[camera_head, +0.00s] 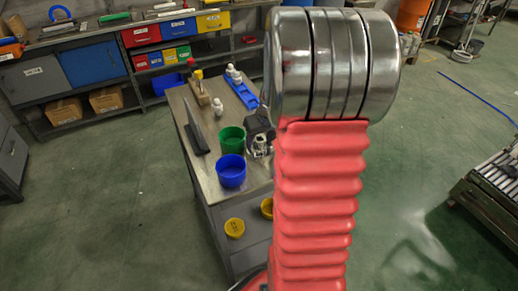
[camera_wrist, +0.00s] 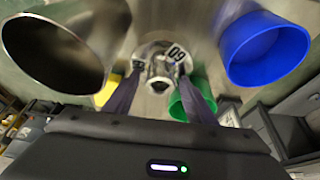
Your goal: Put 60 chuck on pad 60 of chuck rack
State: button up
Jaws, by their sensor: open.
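A silver metal chuck with a "60" label (camera_wrist: 176,53) is in the wrist view, just beyond my fingertips. In the head view a silver chuck (camera_head: 259,147) stands on the bench beside the green bin, below my gripper. My gripper (camera_wrist: 160,72) is open, its two dark fingers on either side of the lower part of the chuck. I cannot tell if they touch it. In the head view my gripper (camera_head: 257,124) is partly hidden behind my arm. I cannot make out the chuck rack or a pad marked 60 for certain.
A green bin (camera_head: 232,141) and a blue bin (camera_head: 231,171) stand close by on the metal bench (camera_head: 209,180). Yellow round items (camera_head: 234,228) lie on the lower shelf.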

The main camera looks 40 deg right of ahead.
grip_shut()
dwell(0.7)
